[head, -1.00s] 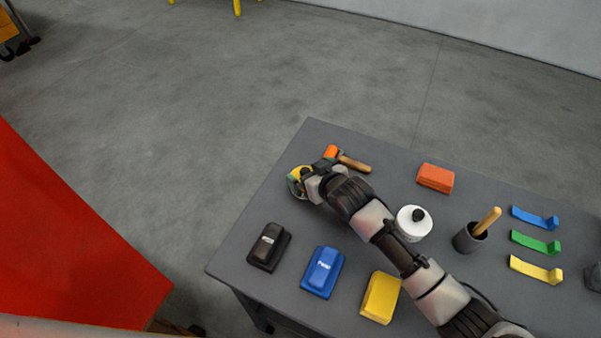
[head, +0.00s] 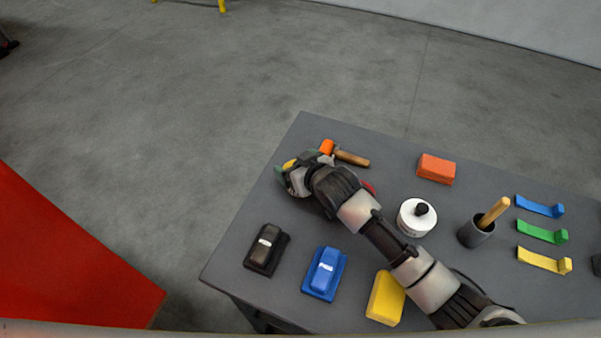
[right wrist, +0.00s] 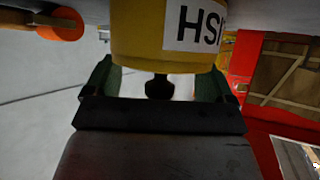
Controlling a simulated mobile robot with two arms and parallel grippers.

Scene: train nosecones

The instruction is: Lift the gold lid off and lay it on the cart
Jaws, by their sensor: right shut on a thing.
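The gold lid (right wrist: 150,40) is a yellow round piece with a white label and a black knob (right wrist: 158,86). It fills the upper middle of the right wrist view, where its far part is cut off. My right gripper (right wrist: 155,85) is shut on it, with a finger on each side and the knob between them. In the head view the lid (head: 288,163) is mostly hidden behind my right gripper (head: 284,172), over the left end of the grey cart (head: 240,228). I cannot tell whether it touches the cart. My left gripper is not in view.
An orange-headed mallet (head: 348,156) lies close to the gripper. Black (head: 265,250), blue (head: 323,273) and yellow (head: 385,298) blocks line the front. A white knobbed tin (head: 416,218) and a grey cup (head: 475,235) stand rightward. A red body (head: 70,265) is at lower left.

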